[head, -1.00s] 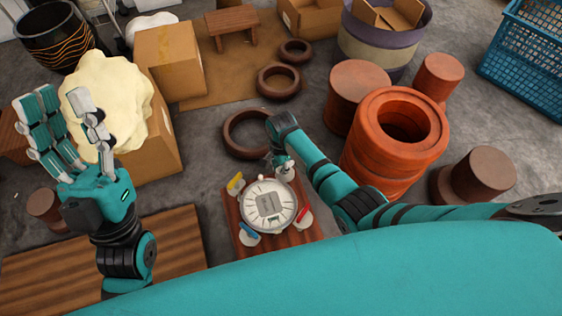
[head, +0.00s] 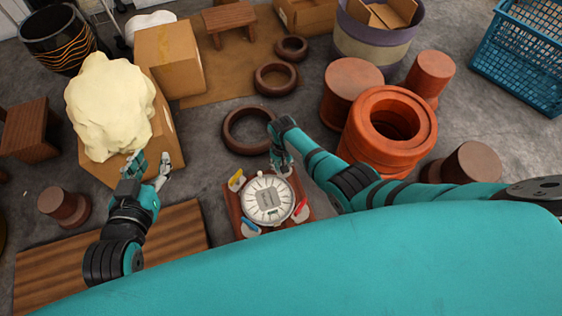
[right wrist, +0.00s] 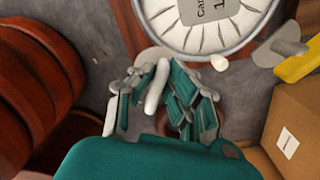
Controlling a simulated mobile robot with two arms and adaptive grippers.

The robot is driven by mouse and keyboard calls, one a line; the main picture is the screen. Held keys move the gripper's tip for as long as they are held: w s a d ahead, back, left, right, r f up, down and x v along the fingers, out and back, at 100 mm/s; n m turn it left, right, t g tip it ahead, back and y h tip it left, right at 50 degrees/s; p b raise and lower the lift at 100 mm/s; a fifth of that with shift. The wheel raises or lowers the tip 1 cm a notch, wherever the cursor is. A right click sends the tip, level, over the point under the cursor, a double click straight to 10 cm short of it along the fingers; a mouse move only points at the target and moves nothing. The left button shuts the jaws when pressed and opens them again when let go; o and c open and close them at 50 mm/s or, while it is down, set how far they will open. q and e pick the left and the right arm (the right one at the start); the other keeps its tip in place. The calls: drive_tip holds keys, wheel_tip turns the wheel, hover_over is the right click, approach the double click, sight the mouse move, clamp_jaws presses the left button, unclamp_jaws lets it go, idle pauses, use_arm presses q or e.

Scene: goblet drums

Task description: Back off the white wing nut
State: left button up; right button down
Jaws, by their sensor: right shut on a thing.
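The drum (head: 268,201) lies with its pale round head up on a small wooden stand (head: 233,212). Around its rim are a yellow wing nut (head: 236,180), a blue one (head: 250,226) and a red one (head: 301,207). My right gripper (head: 283,163) is at the drum's far right corner and covers that spot in the head view. In the right wrist view its fingers (right wrist: 167,95) are closed around the white wing nut (right wrist: 154,86), which is partly hidden beside a grey disc. My left gripper (head: 150,166) is open and empty, at the left near the cardboard box.
A cream lump (head: 108,107) sits on a cardboard box (head: 165,140) at the left. Dark clay rings (head: 246,131) lie beyond the drum. An orange clay cylinder (head: 388,138) stands right of my right arm. A striped wooden board (head: 60,275) lies at front left.

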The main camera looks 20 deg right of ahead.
drive_tip(key=n, duration=0.3)
drive_tip(key=shift+s+d+n+p, duration=0.15)
drive_tip(key=shift+d+n+p, duration=0.05)
drive_tip(key=shift+n+p, duration=0.2)
drive_tip(key=n, duration=0.2)
drive_tip(key=shift+d+n, duration=0.2)
drive_tip(key=shift+n, duration=0.2)
drive_tip(key=n, duration=0.3)
drive_tip(key=shift+d, duration=0.2)
use_arm(q)
drive_tip(key=s+a+f+g+y, duration=0.1)
drive_tip(key=s+a+f+g, duration=0.1)
drive_tip(key=s+f+g, duration=0.2)
drive_tip(key=shift+s+f, duration=0.4)
drive_tip(key=shift+f, duration=0.3)
use_arm(e)
drive_tip(key=shift+d+n, duration=0.2)
drive_tip(key=shift+n, duration=1.6)
drive_tip(key=c, duration=1.3)
unclamp_jaws()
drive_tip(key=shift+w, duration=0.2)
drive_tip(key=shift+c, duration=0.2)
use_arm(q)
drive_tip(key=shift+w+r, duration=0.1)
